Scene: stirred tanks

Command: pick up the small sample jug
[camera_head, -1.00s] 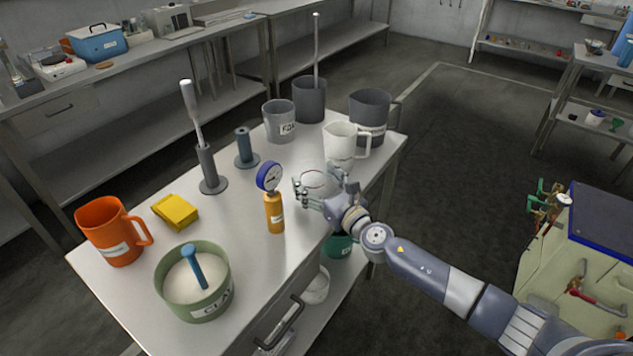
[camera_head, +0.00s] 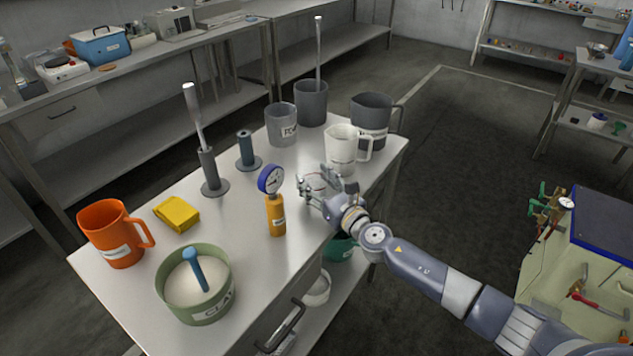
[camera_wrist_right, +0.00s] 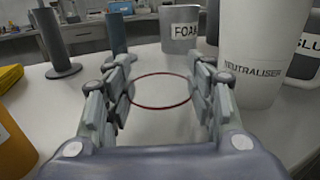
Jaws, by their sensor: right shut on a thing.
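A small clear vessel with a thin dark red rim (camera_wrist_right: 160,106), which I take to be the small sample jug, is between the fingers of my right gripper (camera_wrist_right: 160,78) in the right wrist view. Its see-through body is hard to make out. In the head view, my right gripper (camera_head: 316,184) is shut on the clear jug (camera_head: 318,180), low over the right side of the table. I cannot tell whether the jug touches the tabletop. My left gripper is not in view.
A white jug (camera_head: 343,144) marked NEUTRALISER stands just beyond the gripper, with grey jugs (camera_head: 370,112) behind. An orange bottle with a blue gauge (camera_head: 275,213) stands to the left. The green bowl (camera_head: 207,307), yellow pack (camera_head: 178,213) and orange jug (camera_head: 110,235) are nearer.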

